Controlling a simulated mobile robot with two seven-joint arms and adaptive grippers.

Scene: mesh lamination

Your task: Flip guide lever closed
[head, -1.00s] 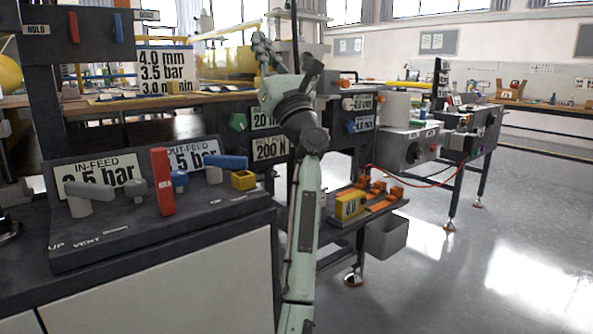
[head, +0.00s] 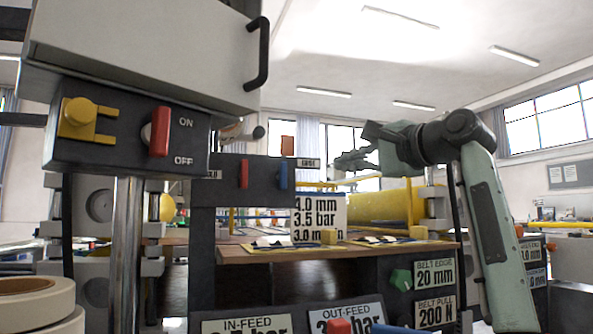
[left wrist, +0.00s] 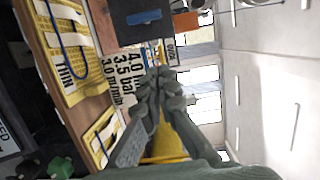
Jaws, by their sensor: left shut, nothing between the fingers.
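A small orange-brown flap (head: 288,146), possibly the guide lever, stands upright at the top right of a dark control box (head: 262,176) in the head view. A small label (head: 307,163) beside it is too small to read surely. The flap also shows at the top of the left wrist view (left wrist: 186,22). My left gripper (head: 343,161) is shut and empty, pointing left, to the right of the box and apart from the flap in the picture. Its closed fingers show in the left wrist view (left wrist: 160,80). My right gripper is in neither view.
The box bears a red lever (head: 244,174) and a blue lever (head: 282,176). A nearer panel with a red switch (head: 160,132) hangs at left under a white cover (head: 140,45). A settings sign (head: 319,218) stands on the wooden table (head: 290,254). Open air surrounds my left gripper.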

